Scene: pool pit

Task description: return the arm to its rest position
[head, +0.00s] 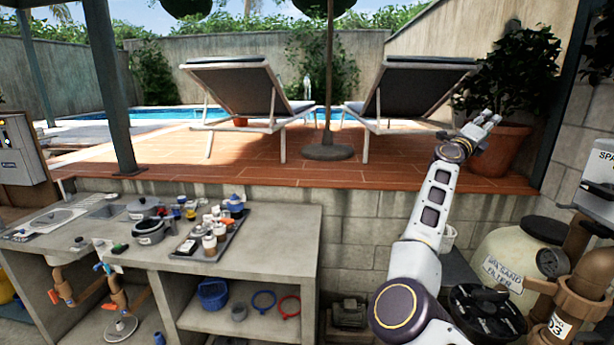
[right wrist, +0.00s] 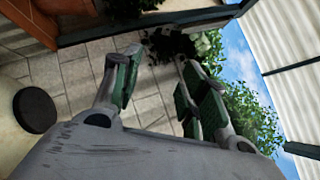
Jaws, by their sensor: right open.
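My right arm (head: 430,220) rises from the bottom of the head view, stretched up and forward to the right of the bench. Its right gripper (head: 487,122) is raised in front of the potted plant, with its fingers pointing up and to the right. In the right wrist view the two green-padded fingers (right wrist: 158,88) stand apart with nothing between them. A wall and a plant show beyond them. My left gripper is not in the head view.
A concrete bench (head: 285,235) at left holds a tray (head: 212,256) of bottles and jars. A sand filter (head: 510,255) and brown pipes stand close at the right. A terracotta pot (head: 500,150) with a plant is behind the gripper. Two loungers stand on the raised deck (head: 250,175).

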